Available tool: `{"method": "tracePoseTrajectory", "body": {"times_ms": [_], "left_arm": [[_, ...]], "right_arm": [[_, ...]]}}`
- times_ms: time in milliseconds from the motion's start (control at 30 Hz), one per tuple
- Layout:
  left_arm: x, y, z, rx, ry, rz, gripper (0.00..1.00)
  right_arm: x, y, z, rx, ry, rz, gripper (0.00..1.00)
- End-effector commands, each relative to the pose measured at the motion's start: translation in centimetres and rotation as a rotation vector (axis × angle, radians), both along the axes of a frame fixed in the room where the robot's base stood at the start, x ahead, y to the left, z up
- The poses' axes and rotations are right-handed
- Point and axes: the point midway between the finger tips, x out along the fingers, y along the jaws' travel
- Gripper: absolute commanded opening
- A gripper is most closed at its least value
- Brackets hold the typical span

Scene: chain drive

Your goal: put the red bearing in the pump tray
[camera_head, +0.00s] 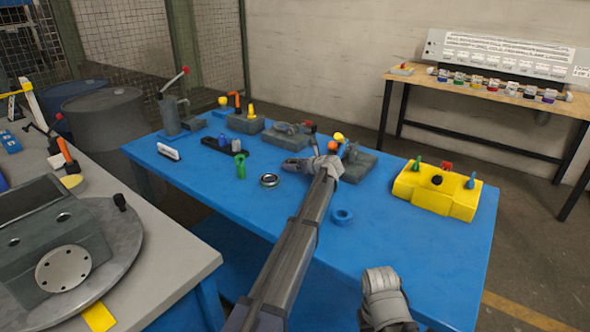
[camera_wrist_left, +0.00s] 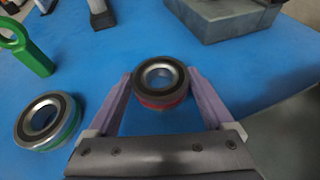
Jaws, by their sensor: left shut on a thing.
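In the left wrist view the red bearing (camera_wrist_left: 160,88), a dark ring with a silver inner race and a red band, sits between the two fingers of my left gripper (camera_wrist_left: 162,92), which is shut on it. Whether it touches the blue table there I cannot tell. In the head view my left gripper (camera_head: 292,166) is over the middle of the table, and I cannot make out the bearing. My right gripper (camera_head: 383,285) is low at the table's near edge; its fingers are not clear. I cannot tell which item is the pump tray.
A green-banded bearing (camera_head: 269,181) lies left of my left gripper, beside an upright green ring-headed part (camera_head: 240,166). A yellow block (camera_head: 420,188) with coloured knobs stands right. Grey blocks (camera_head: 287,138) line the back. The near right tabletop is clear.

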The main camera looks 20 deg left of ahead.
Motion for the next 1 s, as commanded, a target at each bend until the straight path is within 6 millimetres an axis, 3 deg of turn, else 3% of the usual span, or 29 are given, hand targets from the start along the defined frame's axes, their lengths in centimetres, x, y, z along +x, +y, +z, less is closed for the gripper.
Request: {"method": "tracePoseTrajectory", "body": {"times_ms": [300, 333, 433, 767, 1000], "left_arm": [[0.0, 0.0, -0.2, 0.001, 0.000, 0.000, 0.05], [0.0, 0.0, -0.2, 0.000, 0.000, 0.000, 0.88], [0.0, 0.0, -0.1, 0.000, 0.000, 0.000, 0.99], [0.0, 0.0, 0.3, 0.000, 0.000, 0.000, 1.00], [-2.4, -3.0, 2.1, 0.000, -0.001, -0.002, 1.00]], "right_arm": [[0.0, 0.0, -0.3, 0.000, 0.000, 0.000, 0.50], [0.0, 0.0, -0.2, 0.000, 0.000, 0.000, 0.50], [0.0, 0.0, -0.1, 0.000, 0.000, 0.000, 0.50], [0.0, 0.0, 0.3, 0.000, 0.000, 0.000, 0.50], [0.0, 0.0, 2.1, 0.000, 0.000, 0.000, 0.50]]}}
